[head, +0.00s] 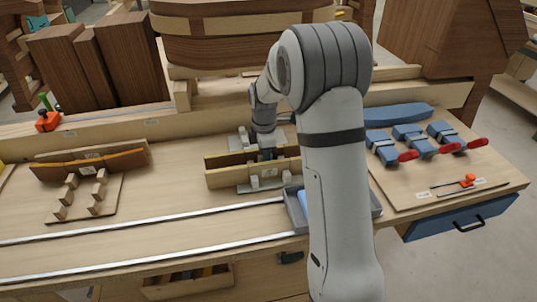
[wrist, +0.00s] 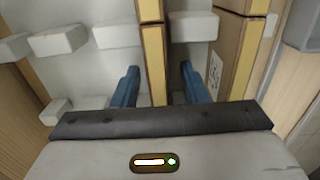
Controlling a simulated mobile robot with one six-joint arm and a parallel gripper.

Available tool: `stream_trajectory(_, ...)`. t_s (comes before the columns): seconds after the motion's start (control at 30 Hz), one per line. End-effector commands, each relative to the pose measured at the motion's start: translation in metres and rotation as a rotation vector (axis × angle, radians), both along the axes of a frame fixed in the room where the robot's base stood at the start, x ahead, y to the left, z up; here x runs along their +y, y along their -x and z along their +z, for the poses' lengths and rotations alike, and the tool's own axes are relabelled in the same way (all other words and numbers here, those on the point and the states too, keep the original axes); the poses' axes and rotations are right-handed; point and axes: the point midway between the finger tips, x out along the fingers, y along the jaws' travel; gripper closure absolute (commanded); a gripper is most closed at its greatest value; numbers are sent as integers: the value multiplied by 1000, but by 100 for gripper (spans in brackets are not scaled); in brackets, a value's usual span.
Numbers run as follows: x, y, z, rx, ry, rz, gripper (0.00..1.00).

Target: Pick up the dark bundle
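The dark bundle (head: 230,157) is a long, narrow dark brown piece with a pale top edge, standing on edge in a grey holder on the bench in the head view. In the wrist view, an upright piece that looks like the bundle (wrist: 151,50) runs between my two blue fingers. My gripper (head: 267,155) is over the holder, pointing down; it also shows in the wrist view (wrist: 158,76). Its fingers are apart, one on each side of the piece, with gaps visible. My arm and palm hide part of the bundle.
A pale labelled board (head: 235,178) stands close in front of the bundle, right of my right finger in the wrist view. A grey tray (head: 296,212) is near on the right, partly behind my arm. A browner bundle (head: 115,162) leans at left. Blue clamps (head: 411,137) lie at right.

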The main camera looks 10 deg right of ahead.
Motion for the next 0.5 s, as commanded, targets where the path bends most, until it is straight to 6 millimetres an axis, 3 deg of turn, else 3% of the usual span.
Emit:
stream_trajectory(0.1,0,0,0,0,0,0,60)
stream_trajectory(0.5,1,0,0,0,0,1,93)
